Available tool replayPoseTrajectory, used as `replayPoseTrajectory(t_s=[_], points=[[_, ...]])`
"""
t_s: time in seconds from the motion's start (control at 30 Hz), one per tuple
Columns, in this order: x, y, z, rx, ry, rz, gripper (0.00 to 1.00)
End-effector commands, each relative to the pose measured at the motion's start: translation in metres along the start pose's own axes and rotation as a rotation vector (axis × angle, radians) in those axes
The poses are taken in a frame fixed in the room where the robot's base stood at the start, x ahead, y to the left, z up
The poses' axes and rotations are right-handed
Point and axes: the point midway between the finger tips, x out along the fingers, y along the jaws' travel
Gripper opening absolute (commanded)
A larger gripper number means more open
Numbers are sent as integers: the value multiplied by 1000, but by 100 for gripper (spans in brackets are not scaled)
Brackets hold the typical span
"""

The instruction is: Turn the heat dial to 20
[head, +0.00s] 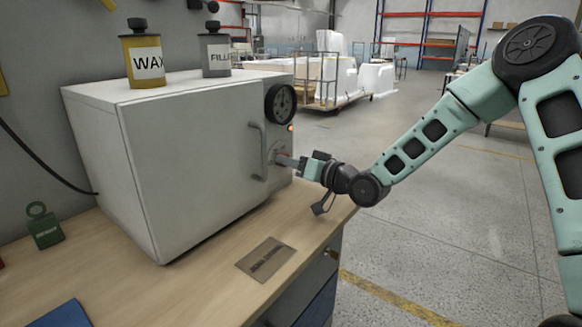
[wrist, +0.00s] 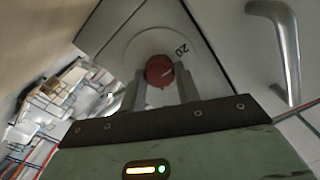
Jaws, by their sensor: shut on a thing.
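The heat dial (wrist: 160,70) is a round red knob on the pale front of the white oven (head: 190,165). In the wrist view it sits between my two fingertips. A small white mark on it points toward the upper right. The printed 20 (wrist: 181,49) is above and right of the knob; whether the mark lines up with it exactly, I cannot tell. My gripper (wrist: 159,82) is shut on the dial. In the head view my gripper (head: 281,159) reaches the oven front from the right, and its fingers mostly hide the dial.
A vertical door handle (head: 258,150) stands close left of my gripper. A black round gauge (head: 280,103) and a small orange light (head: 290,128) are above it. WAX (head: 143,58) and FILLER (head: 215,54) cans stand on the oven. A plate (head: 265,259) lies on the wooden bench (head: 200,285).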

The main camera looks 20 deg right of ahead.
Motion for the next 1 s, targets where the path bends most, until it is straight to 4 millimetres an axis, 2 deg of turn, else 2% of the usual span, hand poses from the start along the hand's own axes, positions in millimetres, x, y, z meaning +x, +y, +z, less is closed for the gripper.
replayPoseTrajectory(t_s=[0.6, 0.63, 0.7, 1.0], points=[[-1, 1, 2, -40, -5, 3, 9], [-1, 1, 2, -39, -5, 3, 37], [-1, 1, 2, -39, -4, 3, 54], [-2, 0, 1, -39, -2, 1, 54]])
